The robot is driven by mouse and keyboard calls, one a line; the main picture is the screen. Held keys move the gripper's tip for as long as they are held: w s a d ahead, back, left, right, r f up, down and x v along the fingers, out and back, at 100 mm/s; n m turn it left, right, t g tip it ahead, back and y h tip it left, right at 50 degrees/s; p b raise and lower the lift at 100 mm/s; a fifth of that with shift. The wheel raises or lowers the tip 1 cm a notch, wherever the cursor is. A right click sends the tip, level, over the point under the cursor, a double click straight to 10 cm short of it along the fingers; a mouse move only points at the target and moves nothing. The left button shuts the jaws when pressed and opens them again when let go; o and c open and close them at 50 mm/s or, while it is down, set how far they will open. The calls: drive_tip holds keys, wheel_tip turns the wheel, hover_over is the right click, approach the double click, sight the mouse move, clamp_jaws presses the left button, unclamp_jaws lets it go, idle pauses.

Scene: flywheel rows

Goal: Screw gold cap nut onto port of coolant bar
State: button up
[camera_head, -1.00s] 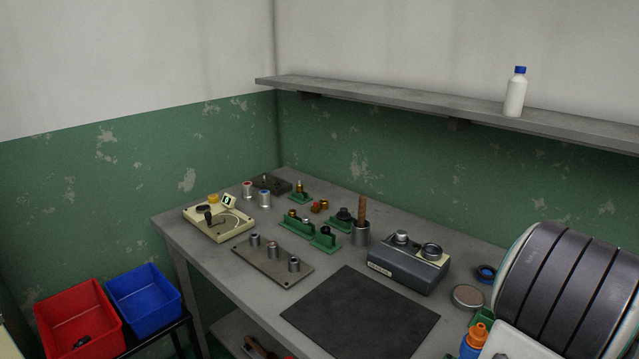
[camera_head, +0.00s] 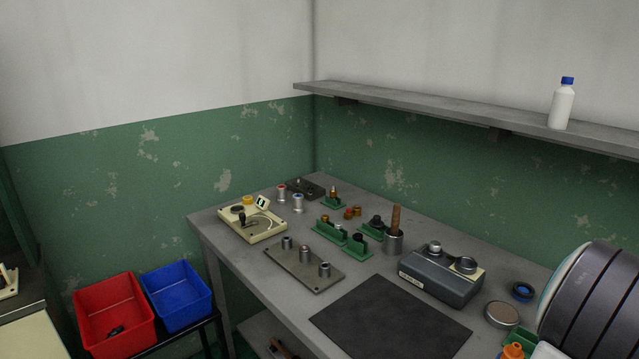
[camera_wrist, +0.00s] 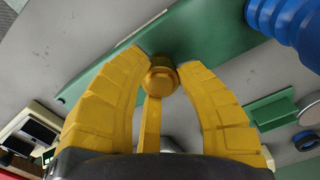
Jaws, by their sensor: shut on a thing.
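My gripper (camera_wrist: 160,72) shows only in the wrist view, with its yellow fingers shut on a small round gold cap nut (camera_wrist: 160,80). Behind the nut runs a long green surface (camera_wrist: 205,35), perhaps the coolant bar. I cannot tell whether the nut touches it, and no port shows clearly. In the head view, a grey plate with metal posts (camera_head: 305,268) lies on the bench, and small gold and red-brown fittings (camera_head: 352,212) sit behind it. I cannot tell whether any of these is the coolant bar. My gripper is outside the head view.
Blue ribbed parts (camera_wrist: 285,25) and a green bracket (camera_wrist: 272,110) lie right of my fingers. The bench holds a dark mat (camera_head: 390,318), a grey device (camera_head: 440,277) and a cream fixture (camera_head: 252,222). A large dark drum (camera_head: 605,305) stands at right. Red (camera_head: 112,312) and blue (camera_head: 178,295) bins stand left.

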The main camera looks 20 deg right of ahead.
drive_tip(key=shift+a, duration=0.1)
drive_tip(key=m, duration=0.5)
idle(0.3)
drive_tip(key=o, duration=0.7)
drive_tip(key=shift+r, duration=0.1)
drive_tip(key=shift+r+p, duration=1.3)
drive_tip(key=shift+r, duration=0.15)
